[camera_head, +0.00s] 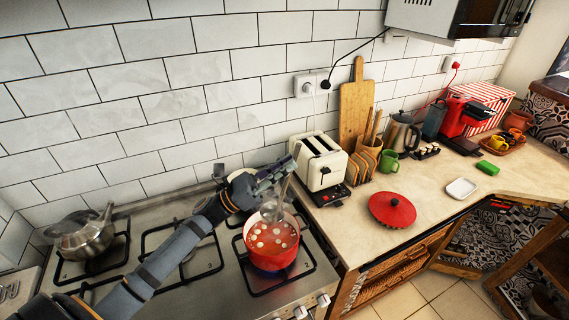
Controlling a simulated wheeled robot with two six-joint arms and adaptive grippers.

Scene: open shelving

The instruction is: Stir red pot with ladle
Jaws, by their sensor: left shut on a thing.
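The red pot (272,261) stands without its lid on the right front burner of the stove. It holds reddish liquid with several pale round pieces floating in it. My left gripper (282,170) is above the back of the pot, shut on the ladle (284,189). The ladle points down, and its bowl is at the back part of the pot's opening; I cannot tell how deep it sits in the liquid. My right gripper is not in view.
A red lid (392,209) lies on the counter right of the stove. A cream toaster (319,160) stands close to the right of my left gripper. A metal pot (86,237) is on the left burner. The tiled wall is behind.

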